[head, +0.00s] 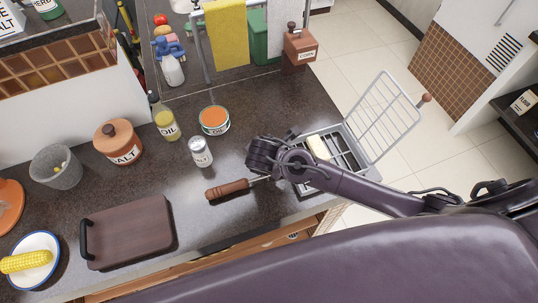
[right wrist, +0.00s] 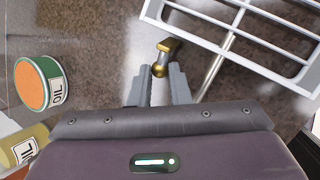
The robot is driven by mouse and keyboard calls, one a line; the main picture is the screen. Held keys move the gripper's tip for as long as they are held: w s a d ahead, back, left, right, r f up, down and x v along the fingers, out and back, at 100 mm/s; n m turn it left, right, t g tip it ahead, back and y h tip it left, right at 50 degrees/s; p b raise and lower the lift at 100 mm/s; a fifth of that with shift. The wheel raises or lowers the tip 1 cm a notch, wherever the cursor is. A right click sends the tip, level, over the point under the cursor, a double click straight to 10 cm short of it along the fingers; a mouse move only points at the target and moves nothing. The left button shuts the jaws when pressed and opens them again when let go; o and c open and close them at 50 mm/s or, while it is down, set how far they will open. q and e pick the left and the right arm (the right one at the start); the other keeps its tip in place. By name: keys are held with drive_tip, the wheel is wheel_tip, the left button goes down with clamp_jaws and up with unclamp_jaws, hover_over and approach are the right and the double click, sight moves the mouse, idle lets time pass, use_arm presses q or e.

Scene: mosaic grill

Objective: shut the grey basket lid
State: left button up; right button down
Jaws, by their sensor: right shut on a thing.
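The grey basket (head: 358,171) lies on the dark counter near its right end, with a pale piece of food (head: 318,147) inside. Its wire lid (head: 391,118) stands open, tilted up to the right, with a small wooden knob (head: 425,98) at its far edge. The basket's wooden handle (head: 227,188) points left. My right gripper (right wrist: 163,74) is shut on a small brass piece (right wrist: 167,47) beside the basket's bars, which also show in the right wrist view (right wrist: 240,32). In the head view my right arm crosses over the basket and hides part of it. My left gripper is out of view.
An orange-topped oil tin (head: 214,120), a silver shaker (head: 201,152), an oil bottle (head: 167,124) and a salt jar (head: 120,142) stand left of my right gripper. A dark cutting board (head: 128,232) lies at front left. Bare counter lies behind the basket.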

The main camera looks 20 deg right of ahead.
drive_tip(key=c, duration=1.4)
unclamp_jaws()
drive_tip(key=shift+o, duration=0.2)
drive_tip(key=b+v, duration=0.1)
drive_tip(key=v, duration=0.6)
drive_tip(key=shift+s+r, duration=0.2)
drive_tip(key=shift+r, duration=0.1)
drive_tip(key=shift+a, duration=0.1)
drive_tip(key=shift+f, duration=0.1)
